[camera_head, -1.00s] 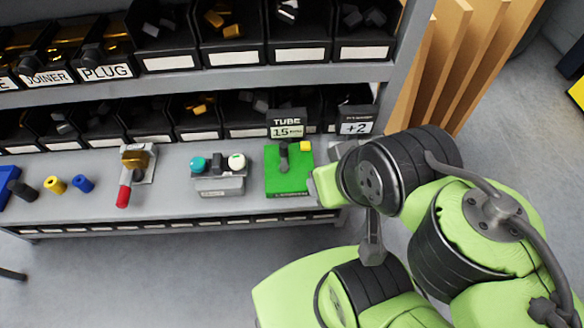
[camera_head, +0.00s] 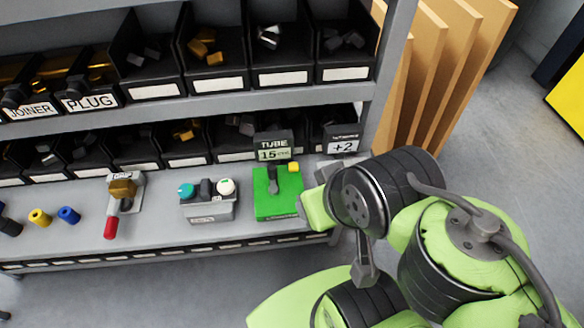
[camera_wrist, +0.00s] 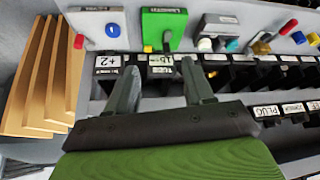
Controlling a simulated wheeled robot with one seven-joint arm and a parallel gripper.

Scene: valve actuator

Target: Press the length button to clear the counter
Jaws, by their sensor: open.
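A green box (camera_head: 266,206) with a dark upright lever (camera_head: 272,179) and a small yellow button (camera_head: 293,167) stands on the bench in the head view. In the wrist view the same green box (camera_wrist: 160,18) appears upside down, with its yellow button (camera_wrist: 148,49) at the lower left corner. The counter sign (camera_head: 273,153) behind it reads TUBE 15. My gripper (camera_wrist: 163,75) is open and empty. Its fingers point toward the shelf labels below the green box, apart from the button as far as I can tell. In the head view my arm hides most of the gripper.
A +2 sign (camera_head: 342,139) stands right of the counter. A grey box (camera_head: 208,208) with teal and white knobs and a red-handled valve (camera_head: 114,205) stand to the left. In the wrist view a pale device (camera_wrist: 98,22) with blue and red buttons is beside the green box. Wooden boards (camera_head: 440,75) are at right.

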